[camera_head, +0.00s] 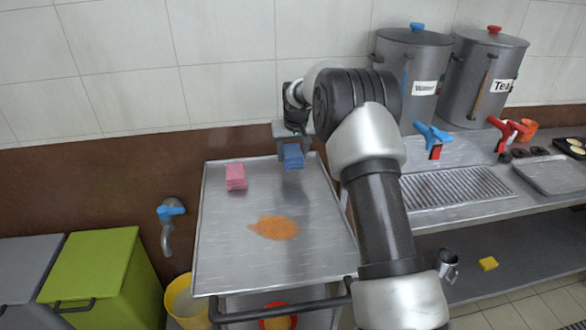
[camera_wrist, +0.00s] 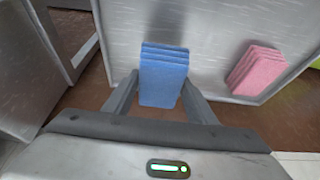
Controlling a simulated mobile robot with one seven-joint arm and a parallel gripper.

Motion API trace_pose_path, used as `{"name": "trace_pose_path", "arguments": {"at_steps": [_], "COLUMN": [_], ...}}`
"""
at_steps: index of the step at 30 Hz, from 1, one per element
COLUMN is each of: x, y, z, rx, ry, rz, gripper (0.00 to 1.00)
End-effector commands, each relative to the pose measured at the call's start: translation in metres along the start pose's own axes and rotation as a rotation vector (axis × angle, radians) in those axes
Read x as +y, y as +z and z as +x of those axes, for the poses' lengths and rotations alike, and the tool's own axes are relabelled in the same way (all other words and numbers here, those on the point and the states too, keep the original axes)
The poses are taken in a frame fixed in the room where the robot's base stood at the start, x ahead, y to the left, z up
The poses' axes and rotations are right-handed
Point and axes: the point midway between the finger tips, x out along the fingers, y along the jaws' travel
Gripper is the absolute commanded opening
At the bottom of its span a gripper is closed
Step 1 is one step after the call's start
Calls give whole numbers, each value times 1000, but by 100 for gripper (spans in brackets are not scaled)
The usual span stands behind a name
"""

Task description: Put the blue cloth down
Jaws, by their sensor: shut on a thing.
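The blue cloth (camera_head: 293,157) is a folded stack at the far end of the metal tabletop, toward its right side. My gripper (camera_head: 291,140) is shut on it from above. In the wrist view the blue cloth (camera_wrist: 163,75) sits between the two fingers of my gripper (camera_wrist: 160,92). I cannot tell whether the cloth touches the tabletop or hangs just above it. A pink folded cloth (camera_head: 236,177) lies on the tabletop to the left; it also shows at the right of the wrist view (camera_wrist: 257,70).
An orange spill (camera_head: 274,227) lies mid-way on the metal tabletop (camera_head: 222,262). Steel urns labelled Water (camera_head: 410,75) and Tea (camera_head: 487,80) stand on the counter at right. A blue tap (camera_head: 171,211), a green bin (camera_head: 95,275) and a yellow bucket (camera_head: 186,300) are at left.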

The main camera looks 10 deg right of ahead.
Motion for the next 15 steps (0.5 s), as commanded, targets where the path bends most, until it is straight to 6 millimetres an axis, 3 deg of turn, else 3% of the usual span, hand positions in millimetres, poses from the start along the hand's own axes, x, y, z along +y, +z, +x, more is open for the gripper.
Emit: {"name": "trace_pose_path", "arguments": {"at_steps": [10,15], "x": [0,0], "y": [18,20], "z": [44,48], "rx": [0,3], "ry": [0,0], "rz": [0,0], "gripper": [30,30]}}
